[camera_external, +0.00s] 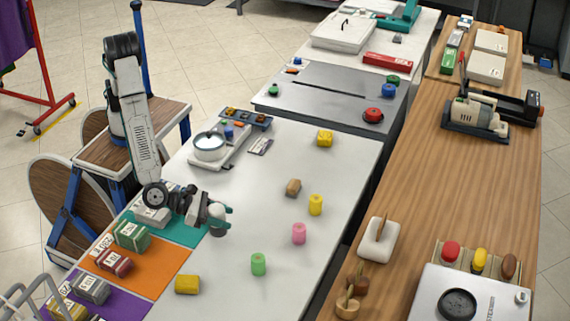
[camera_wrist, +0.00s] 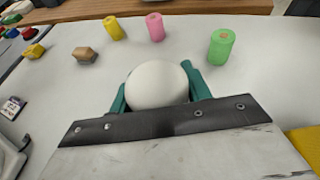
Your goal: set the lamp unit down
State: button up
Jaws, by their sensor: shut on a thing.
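A smooth white rounded thing, which I take to be the lamp unit (camera_wrist: 157,84), fills the space between the teal fingers of my gripper (camera_wrist: 156,92) in the wrist view. The fingers touch it at its left and right sides, and its lower part is hidden behind my wrist plate. In the external view my gripper (camera_external: 220,214) is over the left part of the white table (camera_external: 222,262), with the white thing small and partly covered by the fingers. I cannot tell whether its underside touches the table.
Near my gripper stand a green spool (camera_external: 258,264), a pink spool (camera_external: 299,233), a yellow spool (camera_external: 316,204), a brown block (camera_external: 293,187) and a yellow block (camera_external: 187,284). Coloured mats with labelled bundles lie at the left edge. The table between gripper and spools is bare.

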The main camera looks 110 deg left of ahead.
jog(key=shift+f, duration=1.9)
jog(key=shift+f, duration=0.15)
jog(key=o, duration=1)
jog(key=shift+o, duration=0.2)
